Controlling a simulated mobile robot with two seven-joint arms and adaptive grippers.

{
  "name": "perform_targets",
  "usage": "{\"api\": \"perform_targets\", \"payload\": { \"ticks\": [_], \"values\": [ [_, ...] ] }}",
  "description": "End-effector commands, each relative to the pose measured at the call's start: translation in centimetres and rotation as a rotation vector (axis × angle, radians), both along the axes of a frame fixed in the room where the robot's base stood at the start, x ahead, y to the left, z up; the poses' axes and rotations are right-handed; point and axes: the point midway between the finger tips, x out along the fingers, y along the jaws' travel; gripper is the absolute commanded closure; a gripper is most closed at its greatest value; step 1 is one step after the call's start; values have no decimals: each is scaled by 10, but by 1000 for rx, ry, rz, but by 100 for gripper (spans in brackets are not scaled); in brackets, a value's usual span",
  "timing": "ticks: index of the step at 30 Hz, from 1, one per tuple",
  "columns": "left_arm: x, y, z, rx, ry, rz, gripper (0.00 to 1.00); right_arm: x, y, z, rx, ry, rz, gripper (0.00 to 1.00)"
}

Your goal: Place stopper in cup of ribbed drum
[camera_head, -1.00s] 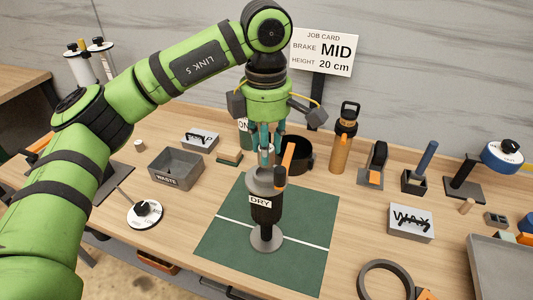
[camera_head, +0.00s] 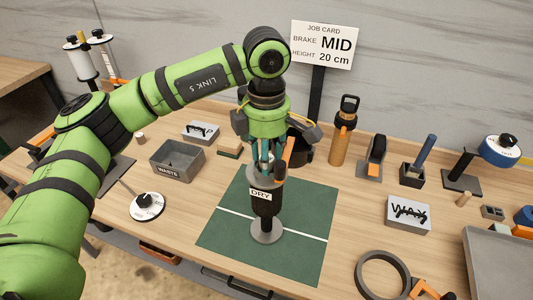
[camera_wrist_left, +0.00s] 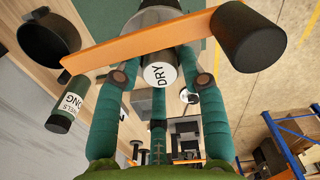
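The drum (camera_head: 263,206) stands upright on a round grey base on the green mat (camera_head: 225,243). It has a dark body, a DRY label, a grey top and an orange lever (camera_head: 288,152) with a black knob. My left gripper (camera_head: 264,168) points down right over the drum's top. In the left wrist view, its fingers (camera_wrist_left: 160,82) close around a pale round stopper (camera_wrist_left: 160,74) marked DRY. The orange lever passes just beyond the fingertips there. The cup's inside is hidden, so I cannot tell how deep the stopper sits. My right gripper is out of view.
A grey waste bin (camera_head: 177,161) and a white-topped dial (camera_head: 147,206) are to the left. The mat around the drum is clear.

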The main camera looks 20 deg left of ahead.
Motion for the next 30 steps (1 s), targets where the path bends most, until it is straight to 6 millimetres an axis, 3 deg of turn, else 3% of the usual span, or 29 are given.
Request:
{"api": "perform_targets", "payload": {
  "ticks": [6,8,21,30],
  "values": [
    [0,0,6,0,0,0,59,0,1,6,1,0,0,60],
    [1,-1,10,-1,-3,0,59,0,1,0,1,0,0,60],
    [0,0,102,0,-4,1,59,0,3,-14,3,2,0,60],
    [0,0,123,0,-1,0,59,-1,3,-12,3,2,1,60]
  ]
}}
